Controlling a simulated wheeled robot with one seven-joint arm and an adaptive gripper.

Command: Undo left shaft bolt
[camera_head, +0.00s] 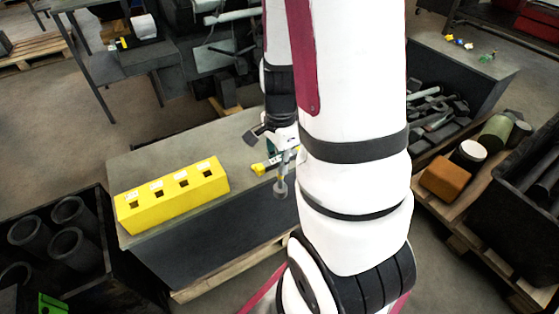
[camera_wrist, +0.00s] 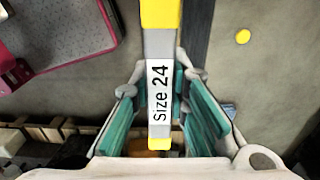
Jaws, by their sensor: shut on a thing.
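My gripper (camera_wrist: 163,82) is around a grey bar tool with yellow ends, the Size 24 tool (camera_wrist: 160,100), between its teal pads in the wrist view. The tool's top end runs out of that view. In the head view my gripper (camera_head: 275,138) is over the grey bench, partly hidden by my arm. A grey rod with a round end (camera_head: 281,187) hangs below it; I cannot tell whether it is part of the held tool. I cannot make out the left shaft bolt in either view.
A yellow block with square holes (camera_head: 172,196) stands on the grey bench (camera_head: 135,160). A small yellow item (camera_head: 258,168) lies near my gripper. A black crate with dark cylinders (camera_head: 70,245) is at left. A pallet with an orange-brown block (camera_head: 448,180) is at right.

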